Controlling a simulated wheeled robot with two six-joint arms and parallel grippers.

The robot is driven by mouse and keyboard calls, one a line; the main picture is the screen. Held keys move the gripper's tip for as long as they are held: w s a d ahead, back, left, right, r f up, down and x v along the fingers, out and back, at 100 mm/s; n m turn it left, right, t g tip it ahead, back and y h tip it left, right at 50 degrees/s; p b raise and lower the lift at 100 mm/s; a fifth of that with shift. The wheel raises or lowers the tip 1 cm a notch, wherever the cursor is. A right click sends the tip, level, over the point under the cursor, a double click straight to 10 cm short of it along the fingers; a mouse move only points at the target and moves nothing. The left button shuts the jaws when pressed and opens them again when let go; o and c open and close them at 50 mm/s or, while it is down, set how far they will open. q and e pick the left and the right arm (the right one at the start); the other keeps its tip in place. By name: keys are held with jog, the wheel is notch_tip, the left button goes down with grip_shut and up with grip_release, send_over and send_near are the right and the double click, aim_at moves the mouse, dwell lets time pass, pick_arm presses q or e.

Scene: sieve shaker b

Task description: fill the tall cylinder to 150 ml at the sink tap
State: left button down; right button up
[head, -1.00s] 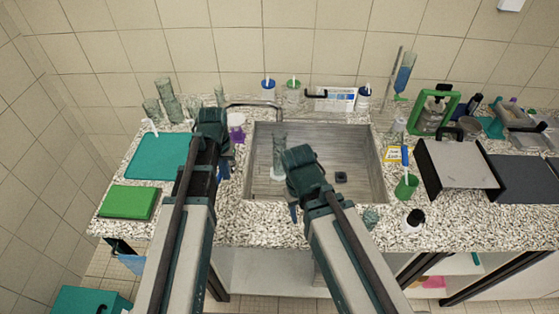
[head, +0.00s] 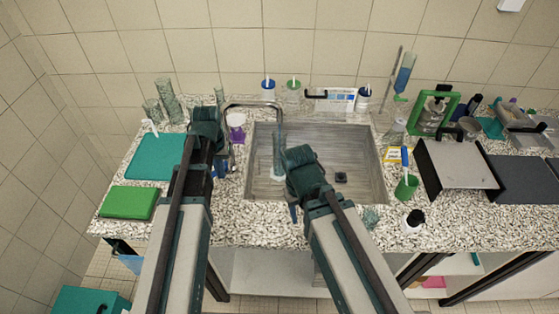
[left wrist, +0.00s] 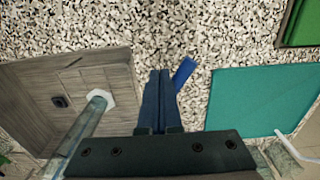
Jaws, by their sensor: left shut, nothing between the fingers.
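The tall cylinder (head: 278,160) is clear, with a pale foot, and stands upright in the sink (head: 340,150). In the left wrist view the cylinder (left wrist: 82,130) rises from a white base on the sink floor. The tap's dark spout (head: 255,105) reaches over the sink's back left, its end close above the cylinder in the picture. My left gripper (head: 221,168) is left of the sink; in the left wrist view its fingers (left wrist: 160,95) are shut and empty, beside a blue strip (left wrist: 184,72). My right gripper (head: 293,212) is at the sink's front edge; its jaws are unclear. The water level is unreadable.
A teal mat (head: 155,157) and a green block (head: 127,203) lie left. Glass vessels stand behind the mat. A purple-marked cup (head: 236,126) is left of the spout.

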pick_arm(q)
notch_tip(320, 180, up, 4)
jog(key=r+p, duration=0.1)
jog(key=p, duration=0.3)
jog(key=w+a, duration=0.3)
jog(key=a, duration=0.2)
jog(key=shift+w+a+f, duration=0.2)
jog(key=shift+w+f, duration=0.05)
jog(key=shift+f, duration=0.1)
jog(key=shift+f, duration=0.15)
notch_tip(320, 180, down, 4)
jog(key=b, duration=0.4)
jog(key=shift+f+b, duration=0.15)
jog(key=shift+b, duration=0.2)
jog(key=shift+d, duration=0.1)
dwell(3.8)
jog(key=shift+s+d, duration=0.35)
jog(key=shift+d, duration=0.05)
